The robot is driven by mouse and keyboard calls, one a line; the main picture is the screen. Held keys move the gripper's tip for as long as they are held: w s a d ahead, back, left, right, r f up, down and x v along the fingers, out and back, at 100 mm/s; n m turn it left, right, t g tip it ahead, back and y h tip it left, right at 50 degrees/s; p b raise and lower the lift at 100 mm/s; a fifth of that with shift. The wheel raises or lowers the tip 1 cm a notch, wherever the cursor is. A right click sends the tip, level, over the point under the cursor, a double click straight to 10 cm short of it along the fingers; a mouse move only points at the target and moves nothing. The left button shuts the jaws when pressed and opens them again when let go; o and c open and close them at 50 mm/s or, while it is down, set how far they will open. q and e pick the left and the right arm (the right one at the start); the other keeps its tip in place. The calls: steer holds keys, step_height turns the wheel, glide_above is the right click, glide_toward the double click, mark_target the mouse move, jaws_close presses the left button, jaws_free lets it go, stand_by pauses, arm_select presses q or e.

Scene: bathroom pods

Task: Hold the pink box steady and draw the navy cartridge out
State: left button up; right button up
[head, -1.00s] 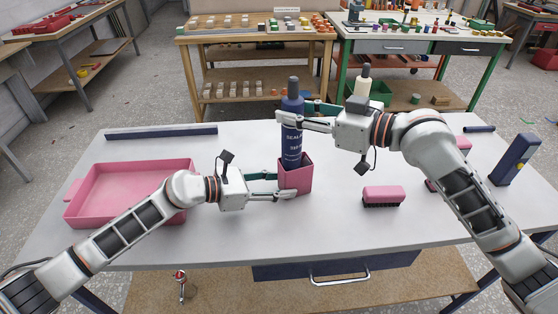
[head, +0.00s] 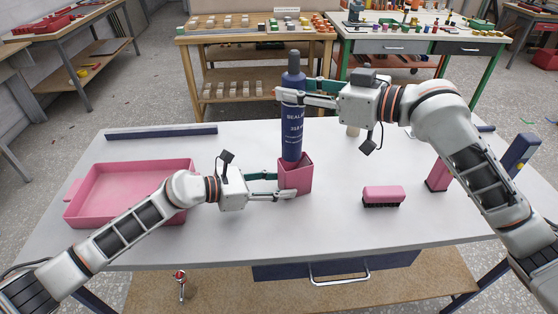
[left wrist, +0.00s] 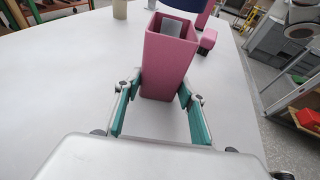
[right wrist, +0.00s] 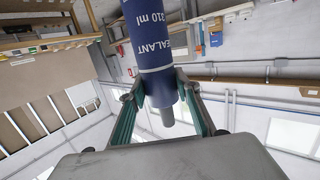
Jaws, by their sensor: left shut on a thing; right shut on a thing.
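The pink box (head: 296,178) stands upright on the white table, tall and open-topped. My left gripper (head: 284,186) is shut on its lower part; in the left wrist view the box (left wrist: 165,65) stands between both fingers. The navy cartridge (head: 292,122), with white sealant lettering, is upright above the box. My right gripper (head: 288,92) is shut on its upper part, near the shoulder; the nozzle end of the cartridge (right wrist: 158,62) shows past the fingers in the right wrist view. The cartridge's lower end is at or just above the box's mouth; the exact gap is hard to tell.
A pink tray (head: 130,212) lies at the left, with a navy bar (head: 161,132) behind it. A pink brush (head: 383,196) lies to the right of the box. A pink block (head: 438,175) and a navy object (head: 520,150) stand farther right, partly near my right arm.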

steer(key=shift+r, duration=0.2)
steer(key=d, duration=1)
stand_by(0.9)
arm_select(q)
steer(key=o, duration=1)
